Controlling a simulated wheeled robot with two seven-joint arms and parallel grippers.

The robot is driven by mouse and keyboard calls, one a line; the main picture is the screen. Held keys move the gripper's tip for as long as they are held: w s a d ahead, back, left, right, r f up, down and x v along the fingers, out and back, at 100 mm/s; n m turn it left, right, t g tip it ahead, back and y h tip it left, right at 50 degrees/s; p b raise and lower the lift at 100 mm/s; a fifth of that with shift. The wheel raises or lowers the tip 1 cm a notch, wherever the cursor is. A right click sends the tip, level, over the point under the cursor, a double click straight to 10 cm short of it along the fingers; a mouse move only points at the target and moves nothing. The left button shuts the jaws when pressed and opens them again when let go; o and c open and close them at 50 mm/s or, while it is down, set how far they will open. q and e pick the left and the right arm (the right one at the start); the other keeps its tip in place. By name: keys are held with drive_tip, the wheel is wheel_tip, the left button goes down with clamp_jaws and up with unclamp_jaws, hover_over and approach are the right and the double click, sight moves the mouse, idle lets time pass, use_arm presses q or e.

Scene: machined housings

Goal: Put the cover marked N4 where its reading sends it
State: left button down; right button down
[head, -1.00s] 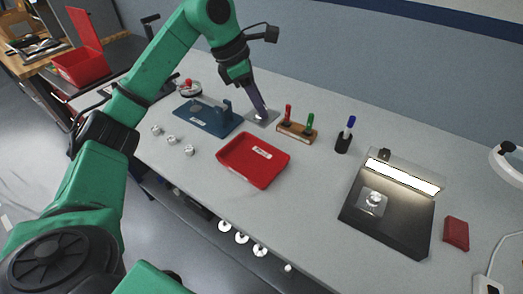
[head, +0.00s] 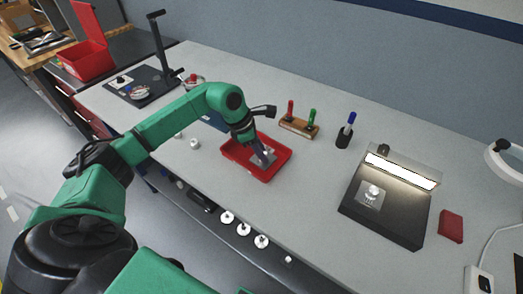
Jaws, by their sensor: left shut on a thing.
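My left gripper (head: 256,145) is shut on a grey square cover (head: 267,158), low over the red tray (head: 278,166) in the middle of the table. The gripper hides part of the cover, and I cannot tell whether the cover touches the tray floor. Another square cover (head: 370,195) with a pale round knob lies on the dark plate (head: 405,228) of the lit stand at the right. No N4 mark is readable on either cover. My right gripper is not in view.
A wooden block (head: 298,128) with red and green markers and a black holder (head: 343,139) with a blue marker stand behind the tray. A blue fixture (head: 215,121) is partly hidden by my arm. A dark red block (head: 451,226) lies at the right.

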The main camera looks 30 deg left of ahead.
use_arm(q)
drive_tip(key=c, duration=0.6)
unclamp_jaws()
drive_tip(key=shift+c, duration=0.2)
drive_tip(key=shift+a+r, duration=0.1)
drive_tip(key=shift+r, duration=0.2)
drive_tip(key=b+v, duration=0.2)
drive_tip(key=v, duration=0.9)
drive_tip(key=shift+a+r, duration=0.15)
drive_tip(key=shift+r, duration=0.1)
drive_tip(key=shift+s, duration=0.15)
